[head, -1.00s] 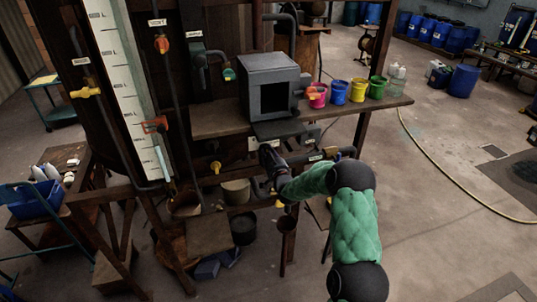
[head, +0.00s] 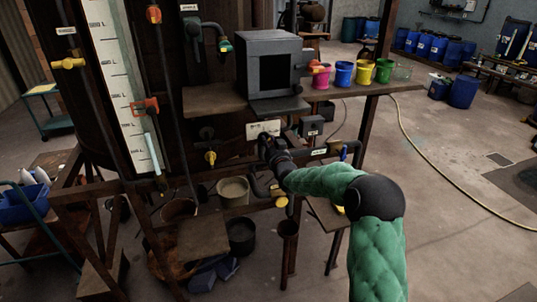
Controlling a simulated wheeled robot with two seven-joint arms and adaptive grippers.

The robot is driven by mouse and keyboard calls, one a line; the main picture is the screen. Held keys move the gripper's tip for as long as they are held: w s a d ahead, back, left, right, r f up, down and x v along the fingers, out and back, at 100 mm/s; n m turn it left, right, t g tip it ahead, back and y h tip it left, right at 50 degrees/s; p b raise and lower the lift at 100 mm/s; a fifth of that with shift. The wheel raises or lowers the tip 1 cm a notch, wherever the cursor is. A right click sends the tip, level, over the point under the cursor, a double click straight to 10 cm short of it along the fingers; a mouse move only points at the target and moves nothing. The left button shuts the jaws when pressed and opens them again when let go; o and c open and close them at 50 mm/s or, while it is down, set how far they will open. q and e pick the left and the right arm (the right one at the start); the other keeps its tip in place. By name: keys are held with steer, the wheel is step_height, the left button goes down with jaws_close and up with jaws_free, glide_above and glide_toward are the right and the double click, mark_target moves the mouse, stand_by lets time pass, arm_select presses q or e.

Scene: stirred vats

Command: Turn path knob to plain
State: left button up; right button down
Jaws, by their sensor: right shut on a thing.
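My right gripper (head: 266,144) comes in from the lower right on my green-sleeved arm. Its fingers are shut at the front of the pipework, just below a white label plate (head: 263,129) under the shelf. The path knob is hidden behind the fingers, which appear to be closed on it. The label is too small to read, so I cannot tell the knob's setting. My left gripper is not in view.
A grey box (head: 270,62) stands on the shelf above, with coloured buckets (head: 343,73) to its right. A yellow-handled valve (head: 210,157) is left of my gripper, and a blue-handled one (head: 343,152) is right. Open floor lies to the right.

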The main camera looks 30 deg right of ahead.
steer(key=shift+f+m+b, duration=0.15)
steer(key=shift+m+b, duration=2.35)
steer(key=shift+b, duration=1.3)
steer(key=shift+f+m+b, duration=0.1)
steer(key=shift+m+b, duration=2.4)
steer(key=shift+b, duration=1.25)
steer(key=c, duration=1.1)
jaws_free()
steer(key=shift+o, duration=0.2)
steer(key=v, duration=1.2)
steer(key=shift+a, duration=0.1)
